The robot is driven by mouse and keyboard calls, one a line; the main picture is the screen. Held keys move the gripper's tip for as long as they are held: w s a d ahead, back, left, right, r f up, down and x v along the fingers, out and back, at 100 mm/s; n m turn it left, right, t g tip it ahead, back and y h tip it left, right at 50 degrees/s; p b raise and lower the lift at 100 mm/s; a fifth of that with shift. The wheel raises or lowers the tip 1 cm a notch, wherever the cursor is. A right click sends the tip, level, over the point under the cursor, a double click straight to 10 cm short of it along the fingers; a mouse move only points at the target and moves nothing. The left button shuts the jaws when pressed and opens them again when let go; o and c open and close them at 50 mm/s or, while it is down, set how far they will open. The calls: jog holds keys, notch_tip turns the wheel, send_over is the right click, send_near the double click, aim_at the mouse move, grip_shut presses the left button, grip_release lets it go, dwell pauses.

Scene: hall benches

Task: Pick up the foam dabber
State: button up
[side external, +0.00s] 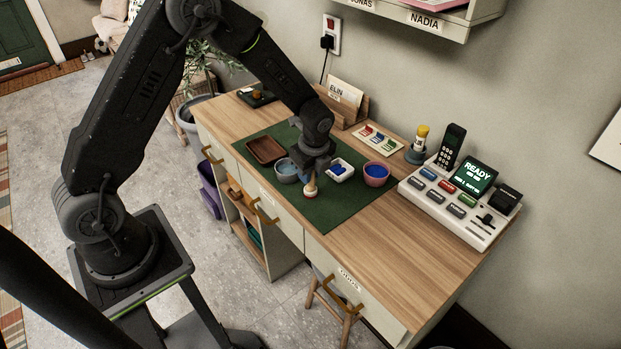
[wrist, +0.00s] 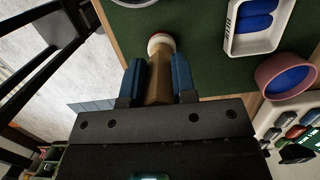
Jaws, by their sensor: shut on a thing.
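The foam dabber (wrist: 158,68) has a wooden handle and a pale round head with a reddish rim. In the side view the dabber (side external: 310,191) is at the front part of the green mat, below my gripper (side external: 309,177). In the wrist view my gripper (wrist: 158,80) has its two blue-padded fingers on both sides of the wooden handle, shut on it. The head sticks out beyond the fingertips. I cannot tell whether the head touches the mat.
On the green mat (side external: 336,209) are a brown tray (side external: 265,151), a grey bowl (side external: 286,171), a white dish with blue pads (side external: 340,169) and a pink bowl with blue inside (side external: 376,174). A console (side external: 457,204) stands right. The bench's right front is clear.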

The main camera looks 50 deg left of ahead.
jog(key=shift+r, duration=0.15)
jog(key=shift+r, duration=0.3)
jog(key=r, duration=0.3)
jog(key=shift+a+r, duration=0.2)
jog(key=shift+r, duration=0.15)
jog(key=s+a+r, duration=0.6)
jog(key=a, duration=0.3)
jog(key=shift+a+r, duration=0.2)
jog(key=shift+a, duration=0.1)
jog(key=o, duration=0.4)
jog(key=c, duration=0.4)
jog(key=shift+o, duration=0.2)
